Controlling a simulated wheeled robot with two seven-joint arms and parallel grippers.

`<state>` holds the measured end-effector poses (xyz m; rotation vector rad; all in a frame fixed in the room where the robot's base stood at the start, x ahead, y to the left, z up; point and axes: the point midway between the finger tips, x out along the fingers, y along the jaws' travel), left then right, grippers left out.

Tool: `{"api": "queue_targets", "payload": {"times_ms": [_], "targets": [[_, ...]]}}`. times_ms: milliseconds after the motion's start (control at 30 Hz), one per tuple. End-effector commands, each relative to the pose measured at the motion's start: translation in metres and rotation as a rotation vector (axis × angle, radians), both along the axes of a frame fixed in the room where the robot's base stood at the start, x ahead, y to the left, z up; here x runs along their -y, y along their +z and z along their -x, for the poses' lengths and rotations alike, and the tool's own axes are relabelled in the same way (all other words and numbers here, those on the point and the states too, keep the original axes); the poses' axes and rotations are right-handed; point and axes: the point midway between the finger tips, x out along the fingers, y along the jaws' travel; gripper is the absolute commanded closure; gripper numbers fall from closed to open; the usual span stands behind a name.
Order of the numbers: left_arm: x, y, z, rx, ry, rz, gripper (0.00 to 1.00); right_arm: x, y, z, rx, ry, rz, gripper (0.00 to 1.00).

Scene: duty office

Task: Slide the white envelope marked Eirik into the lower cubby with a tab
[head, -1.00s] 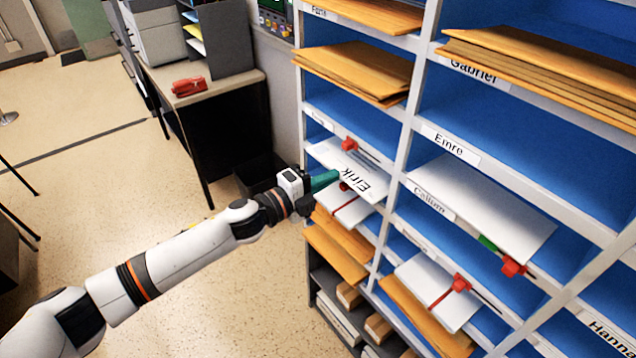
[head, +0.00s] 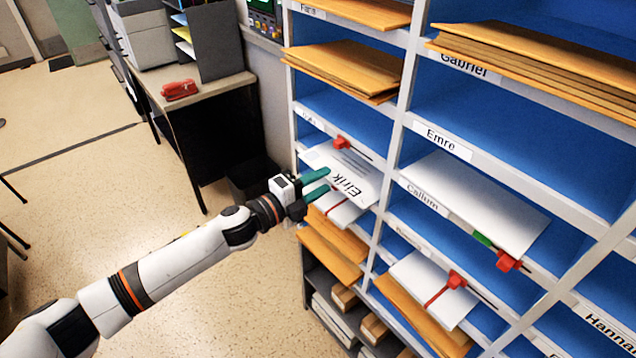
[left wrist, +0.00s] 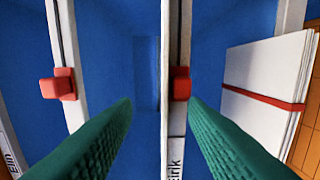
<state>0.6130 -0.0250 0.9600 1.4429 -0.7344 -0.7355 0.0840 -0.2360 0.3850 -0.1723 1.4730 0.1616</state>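The white envelope marked Eirik (head: 362,178) lies flat in a cubby of the left column, its marked face up. Its front edge is close to my left gripper (head: 325,184). That gripper's green fingers are spread apart, clear of the envelope's face. In the left wrist view the fingers (left wrist: 160,103) stand open, with a thin edge-on line and a shelf lip between them. A red tab (left wrist: 180,84) sits on that lip, above a label reading Eirik. Another red tab (left wrist: 58,86) sits on the neighbouring lip; it also shows in the head view (head: 342,142). My right gripper is out of view.
Below is a white envelope with a red band (head: 342,207), also in the left wrist view (left wrist: 262,82). Brown envelopes (head: 345,70) fill cubbies above. The right column holds white envelopes (head: 470,200). A desk with a red stapler (head: 180,90) stands at left.

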Motion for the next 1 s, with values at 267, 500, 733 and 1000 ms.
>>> {"api": "queue_targets", "payload": {"times_ms": [267, 500, 733, 1000], "targets": [[0.000, 0.000, 0.000, 0.000, 0.000, 0.000, 0.45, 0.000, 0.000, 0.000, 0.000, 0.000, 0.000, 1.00], [0.000, -0.003, 0.000, 0.000, 0.000, 0.000, 0.45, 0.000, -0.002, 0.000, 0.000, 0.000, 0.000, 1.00], [0.000, -0.007, 0.000, 0.001, 0.001, -0.001, 0.45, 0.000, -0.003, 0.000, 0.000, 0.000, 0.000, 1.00], [-0.011, -0.007, 0.007, -0.001, 0.001, -0.001, 0.45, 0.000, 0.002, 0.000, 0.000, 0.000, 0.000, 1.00]]}}
